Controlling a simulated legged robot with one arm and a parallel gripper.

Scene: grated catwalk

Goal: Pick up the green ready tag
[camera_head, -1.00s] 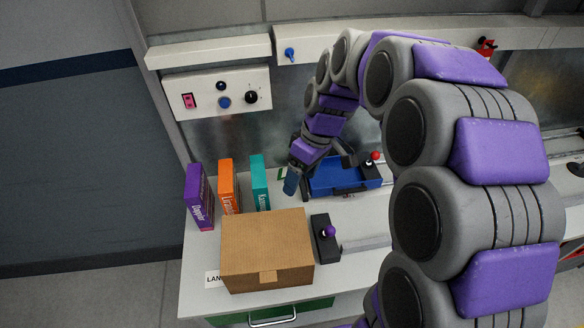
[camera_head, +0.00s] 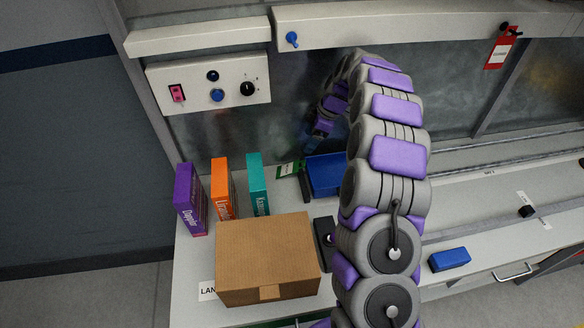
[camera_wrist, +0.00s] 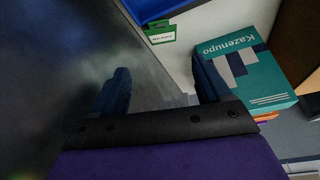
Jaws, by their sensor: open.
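The green ready tag (camera_head: 288,170), with a white label area, lies on the bench behind the teal box and left of the blue tray (camera_head: 325,176). In the wrist view the tag (camera_wrist: 160,32) shows at the top, beyond the fingertips and between their lines, beside the teal box. My gripper (camera_wrist: 163,82) is open and empty, with its two dark blue fingers spread and the tag apart from them. In the head view my arm curves up and over the bench toward the back panel; the fingers cannot be made out clearly there.
Purple (camera_head: 190,199), orange (camera_head: 223,189) and teal (camera_head: 257,184) boxes stand in a row. The teal box (camera_wrist: 245,62) is close to the right finger in the wrist view. A cardboard box (camera_head: 266,262) stands in front. A metal back panel (camera_head: 230,130) rises behind the bench.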

